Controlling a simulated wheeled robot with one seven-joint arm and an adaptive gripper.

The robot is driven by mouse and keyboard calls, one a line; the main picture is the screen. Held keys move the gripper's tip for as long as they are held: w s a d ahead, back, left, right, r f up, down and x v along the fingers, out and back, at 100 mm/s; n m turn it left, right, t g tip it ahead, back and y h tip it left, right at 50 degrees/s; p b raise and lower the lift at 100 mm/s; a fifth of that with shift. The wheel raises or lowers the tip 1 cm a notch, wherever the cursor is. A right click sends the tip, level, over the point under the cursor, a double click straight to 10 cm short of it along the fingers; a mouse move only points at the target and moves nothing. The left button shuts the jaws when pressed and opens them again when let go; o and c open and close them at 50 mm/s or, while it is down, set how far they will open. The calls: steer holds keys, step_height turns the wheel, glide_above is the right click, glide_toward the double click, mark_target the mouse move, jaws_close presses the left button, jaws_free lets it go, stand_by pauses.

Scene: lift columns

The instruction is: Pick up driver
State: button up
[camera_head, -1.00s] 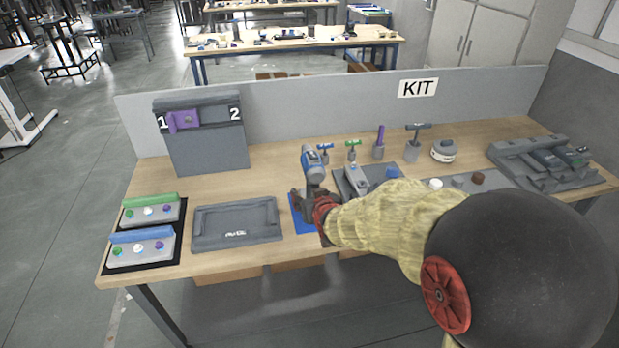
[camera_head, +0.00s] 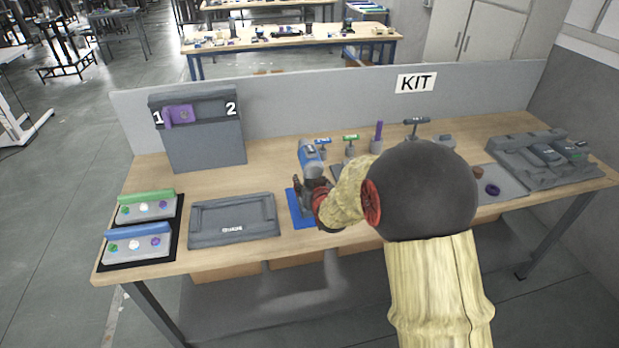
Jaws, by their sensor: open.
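The driver (camera_head: 309,157), a blue and grey power tool, stands upright on a blue mat (camera_head: 302,221) near the front middle of the bench. My gripper (camera_head: 306,187) is at the driver's handle, coming in from the right. Its dark fingers are open and look to be beside or around the handle; I cannot tell whether they touch it. My gripper and red wrist hide the lower right part of the driver.
A grey tray (camera_head: 235,237) lies just left of the mat. Small T-handled tools (camera_head: 350,146) and a purple-handled one (camera_head: 378,137) stand behind to the right. A grey panel (camera_head: 300,112) closes the back. My arm covers the bench right of the driver.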

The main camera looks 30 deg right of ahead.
steer(key=shift+w, duration=0.1)
steer(key=shift+c, duration=1.2)
jaws_close()
steer(key=shift+r, duration=0.2)
